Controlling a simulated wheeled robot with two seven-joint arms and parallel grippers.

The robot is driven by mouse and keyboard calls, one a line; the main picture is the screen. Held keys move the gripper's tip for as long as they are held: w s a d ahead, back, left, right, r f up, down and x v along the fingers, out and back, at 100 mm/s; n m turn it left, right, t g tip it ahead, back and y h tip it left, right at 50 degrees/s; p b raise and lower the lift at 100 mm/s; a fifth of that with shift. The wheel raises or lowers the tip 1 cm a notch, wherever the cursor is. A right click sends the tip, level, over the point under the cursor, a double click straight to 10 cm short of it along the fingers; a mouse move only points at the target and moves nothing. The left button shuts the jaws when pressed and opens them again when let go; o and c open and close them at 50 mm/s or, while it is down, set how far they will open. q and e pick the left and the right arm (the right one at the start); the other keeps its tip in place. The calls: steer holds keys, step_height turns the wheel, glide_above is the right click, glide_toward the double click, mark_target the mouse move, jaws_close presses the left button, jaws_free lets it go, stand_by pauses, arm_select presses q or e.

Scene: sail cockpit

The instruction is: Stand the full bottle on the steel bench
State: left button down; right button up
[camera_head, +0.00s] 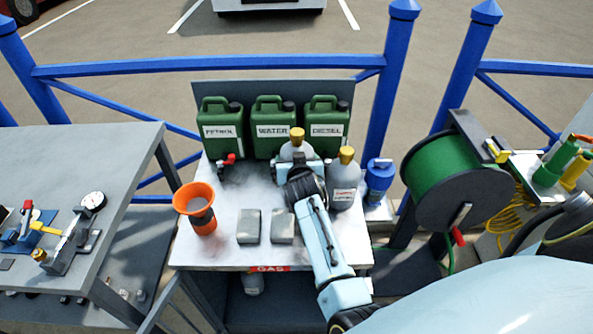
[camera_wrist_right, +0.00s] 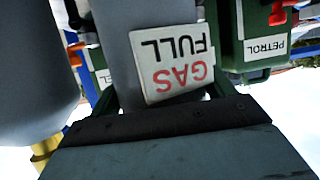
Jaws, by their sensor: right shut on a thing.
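The full bottle, a grey cylinder with a yellow cap (camera_head: 297,134), is behind my right gripper (camera_head: 298,168) at the back of the pale metal-topped bench (camera_head: 255,190). In the right wrist view its label reads "GAS FULL" upside down on the bottle (camera_wrist_right: 118,55). My right gripper is shut on this bottle, which looks upright. Its base is hidden by my gripper, so I cannot tell whether it touches the bench. A second grey bottle (camera_head: 343,188) with a yellow cap stands just right of it. My left gripper is not in view.
Green canisters (camera_head: 270,127) line the back. An orange funnel (camera_head: 198,208) and two grey blocks (camera_head: 249,226) are on the pale bench. A grey metal bench (camera_head: 85,160) with tools stands left, its back part clear. A green hose reel (camera_head: 455,175) stands right.

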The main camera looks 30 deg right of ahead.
steer(key=shift+w+f+b, duration=0.1)
steer(key=shift+f+b, duration=0.35)
steer(key=shift+f, duration=1)
steer(key=shift+f, duration=0.1)
steer(key=o, duration=1.1)
steer(key=shift+f, duration=0.3)
steer(key=o, duration=0.4)
steer(key=shift+r, duration=0.1)
steer(key=shift+o, duration=0.2)
steer(key=shift+r, duration=0.1)
steer(key=shift+s+a+r, duration=0.15)
steer(key=shift+s, duration=0.15)
steer(key=p+v, duration=0.1)
steer(key=v, duration=0.6)
